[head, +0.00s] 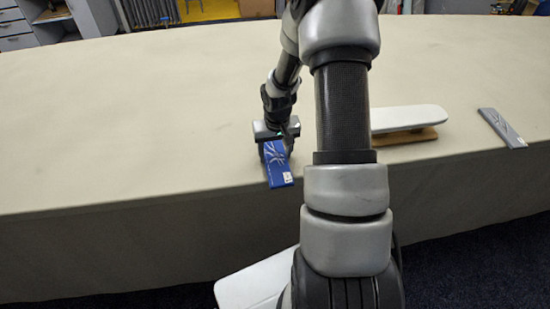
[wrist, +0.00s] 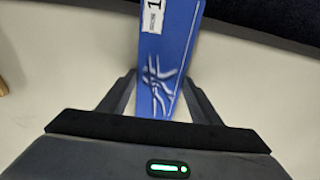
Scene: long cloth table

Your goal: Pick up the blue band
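The blue band (head: 279,167) is a flat, narrow dark-blue strip with a pale line pattern and a white label at one end. In the head view it is at the front edge of the table, below my gripper (head: 273,142), and looks tilted. In the wrist view the blue band (wrist: 170,55) runs between the two fingers of my gripper (wrist: 162,80), with a finger against each long side. The gripper looks shut on the band. The fingertips are partly hidden, and I cannot tell how far the band is from the cloth.
The long cloth table (head: 120,120) is mostly clear. A white slab on a brown base (head: 408,118) stands right of my arm. A grey band (head: 502,128) lies farther right near the front edge. Drawers and shelving stand behind the table.

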